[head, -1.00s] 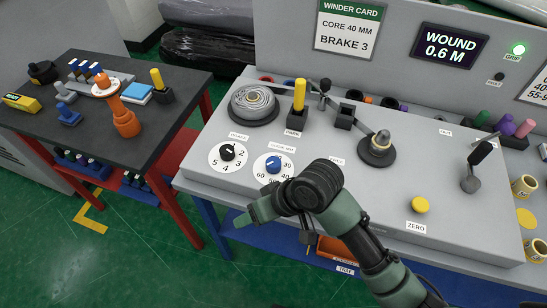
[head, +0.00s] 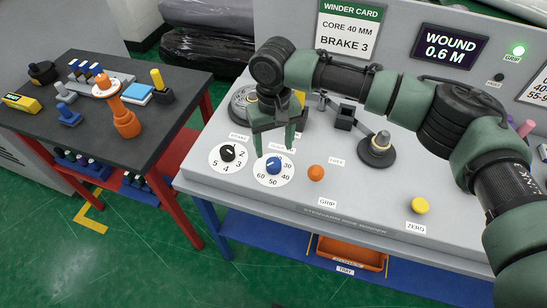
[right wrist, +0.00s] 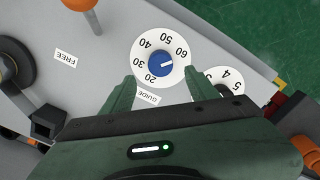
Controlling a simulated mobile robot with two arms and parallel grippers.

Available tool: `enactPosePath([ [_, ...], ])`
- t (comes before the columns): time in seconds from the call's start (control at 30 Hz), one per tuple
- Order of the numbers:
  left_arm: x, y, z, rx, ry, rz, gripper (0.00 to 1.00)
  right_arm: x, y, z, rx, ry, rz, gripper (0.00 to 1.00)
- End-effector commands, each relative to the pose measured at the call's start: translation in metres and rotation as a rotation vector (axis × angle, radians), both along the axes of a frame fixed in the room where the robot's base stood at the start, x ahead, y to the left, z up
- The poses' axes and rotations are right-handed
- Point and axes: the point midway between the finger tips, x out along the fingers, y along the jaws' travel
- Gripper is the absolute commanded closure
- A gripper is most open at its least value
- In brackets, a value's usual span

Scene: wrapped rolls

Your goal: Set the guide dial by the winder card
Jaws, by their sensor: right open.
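The guide dial is a blue knob (head: 273,166) on a white disc marked up to 60, at the front left of the grey winder top. It also shows in the right wrist view (right wrist: 159,65), where its white mark points right, toward the 60 side; I cannot read the exact setting. The winder card (head: 348,28) reads "CORE 40 MM, BRAKE 3". My right gripper (head: 274,148) is open and empty, pointing down, its fingers just behind and above the blue knob, apparently not touching it. In the wrist view the fingers (right wrist: 160,92) stand apart below the knob. My left gripper is out of view.
The black brake dial (head: 227,153) sits close left of the guide dial. My arm hides part of the top. A screen (head: 449,50) reads "WOUND 0.6 M".

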Motion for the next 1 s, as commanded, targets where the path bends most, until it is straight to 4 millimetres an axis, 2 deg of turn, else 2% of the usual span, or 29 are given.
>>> enactPosePath([
  [0.33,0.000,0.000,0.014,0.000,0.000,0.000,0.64,-0.001,0.000,-0.052,-0.001,0.002,0.002,0.41],
  [0.5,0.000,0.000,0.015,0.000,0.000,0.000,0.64,-0.001,0.001,-0.063,0.000,0.000,0.004,0.41],
  [0.73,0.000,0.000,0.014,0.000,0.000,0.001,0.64,-0.001,0.001,-0.064,0.000,-0.001,0.004,0.41],
  [0.77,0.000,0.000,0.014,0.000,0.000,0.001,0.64,-0.001,0.001,-0.064,0.000,-0.001,0.004,0.46],
  [0.93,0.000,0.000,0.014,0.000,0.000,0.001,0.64,-0.001,0.000,-0.064,0.001,-0.001,0.004,0.94],
  [0.97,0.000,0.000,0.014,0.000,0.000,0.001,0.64,-0.001,0.000,-0.064,0.001,-0.001,0.004,1.00],
  [1.0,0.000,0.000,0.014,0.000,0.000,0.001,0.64,-0.001,0.000,-0.064,0.000,-0.001,0.004,1.00],
])
